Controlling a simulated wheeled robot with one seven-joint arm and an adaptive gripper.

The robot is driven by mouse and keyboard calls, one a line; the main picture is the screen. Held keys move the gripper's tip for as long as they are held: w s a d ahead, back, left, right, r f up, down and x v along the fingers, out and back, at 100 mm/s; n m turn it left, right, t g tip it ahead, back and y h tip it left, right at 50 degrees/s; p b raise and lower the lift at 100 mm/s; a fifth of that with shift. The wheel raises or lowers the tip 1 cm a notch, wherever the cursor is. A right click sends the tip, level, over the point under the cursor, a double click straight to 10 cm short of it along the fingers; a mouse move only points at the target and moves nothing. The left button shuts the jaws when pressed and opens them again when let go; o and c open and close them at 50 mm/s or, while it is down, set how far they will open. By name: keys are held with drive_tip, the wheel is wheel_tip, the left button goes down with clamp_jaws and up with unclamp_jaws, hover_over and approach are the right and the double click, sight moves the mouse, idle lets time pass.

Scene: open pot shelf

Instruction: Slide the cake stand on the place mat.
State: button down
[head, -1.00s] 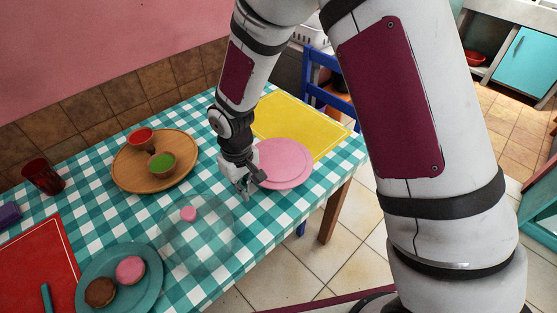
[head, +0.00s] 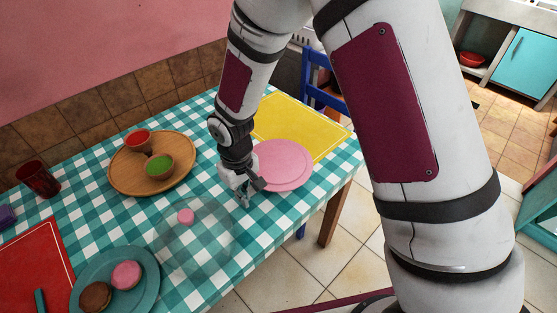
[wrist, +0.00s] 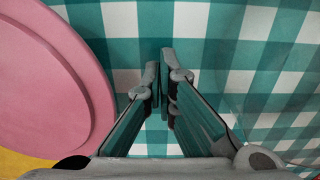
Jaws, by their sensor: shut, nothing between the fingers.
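The pink cake stand (head: 285,163) stands near the right end of the checked table. In the head view it overlaps the near edge of the yellow place mat (head: 300,122); how much of it rests on the mat is hidden. My gripper (head: 246,194) is shut and empty, pointing down just left of the stand's rim. In the wrist view the shut fingers (wrist: 159,70) are over the checked cloth. The cake stand (wrist: 45,85) fills the left side there, with a gap between it and the fingers. A corner of the place mat (wrist: 20,163) shows below it.
A clear dome (head: 197,240) with a pink knob stands close in front of my gripper. A wooden tray (head: 122,180) with two small bowls lies to the left. A teal plate (head: 140,300) with cakes and a red mat (head: 30,265) are at the near left. A blue chair (head: 318,65) stands behind.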

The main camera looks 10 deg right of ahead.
sight(276, 164)
drive_tip(key=shift+d, duration=0.1)
idle(0.6)
drive_tip(key=shift+w+d, duration=0.95)
drive_tip(key=shift+d, duration=0.15)
drive_tip(key=shift+w+d, duration=0.95)
drive_tip(key=shift+d, duration=0.2)
drive_tip(key=shift+w+d, duration=0.95)
drive_tip(key=shift+d, duration=0.2)
drive_tip(key=shift+b, duration=0.3)
drive_tip(key=shift+w+d, duration=0.95)
drive_tip(key=shift+d, duration=0.25)
drive_tip(key=shift+w+d, duration=0.15)
